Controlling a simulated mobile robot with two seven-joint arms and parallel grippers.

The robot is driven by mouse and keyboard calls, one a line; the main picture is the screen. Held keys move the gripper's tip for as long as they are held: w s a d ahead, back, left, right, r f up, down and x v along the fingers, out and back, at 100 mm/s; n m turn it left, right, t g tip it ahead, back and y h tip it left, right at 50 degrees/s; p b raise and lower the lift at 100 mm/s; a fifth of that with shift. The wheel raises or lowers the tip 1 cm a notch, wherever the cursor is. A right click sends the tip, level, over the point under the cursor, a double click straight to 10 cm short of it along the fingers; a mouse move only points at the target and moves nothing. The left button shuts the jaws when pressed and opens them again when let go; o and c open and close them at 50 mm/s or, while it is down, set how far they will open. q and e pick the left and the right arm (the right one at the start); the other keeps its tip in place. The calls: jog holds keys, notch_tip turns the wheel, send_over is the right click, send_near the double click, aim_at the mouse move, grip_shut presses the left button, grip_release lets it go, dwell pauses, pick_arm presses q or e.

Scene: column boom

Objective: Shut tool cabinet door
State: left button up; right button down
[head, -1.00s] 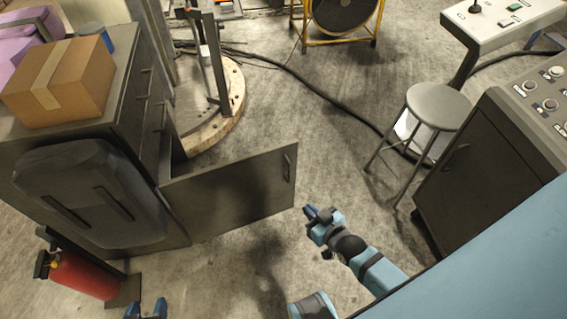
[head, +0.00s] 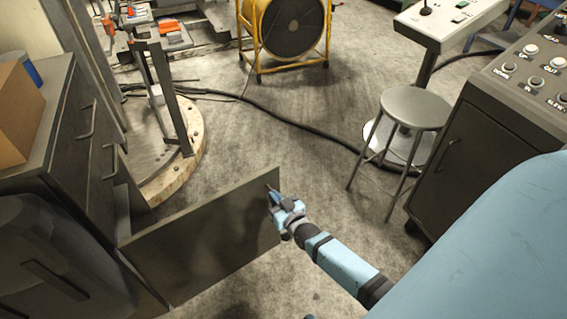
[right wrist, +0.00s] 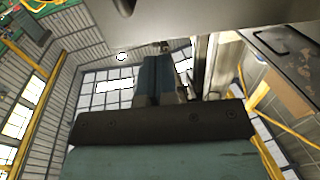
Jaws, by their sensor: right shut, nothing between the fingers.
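The tool cabinet (head: 45,185) stands at the left of the head view, dark grey with drawer handles on its side. Its door (head: 205,240) stands wide open, a dark flat panel reaching out to the right over the floor. My right gripper (head: 272,196) is shut and empty at the upper part of the door's free edge. Its tips overlap the edge in the picture; I cannot tell whether they touch. The door handle is not visible now. The right wrist view shows the blue fingers (right wrist: 160,80) together, with nothing between them. My left gripper is out of view.
A grey stool (head: 415,108) and a dark control console (head: 480,160) stand to the right. A round wooden-edged base (head: 190,160) lies behind the door. A yellow-framed fan (head: 285,30) and a black cable (head: 280,127) are farther back. Floor between door and stool is clear.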

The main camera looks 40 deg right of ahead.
aim_at(260, 180)
jog(key=shift+w+d+b, duration=0.15)
jog(key=shift+w+b, duration=0.45)
jog(key=shift+w, duration=2.55)
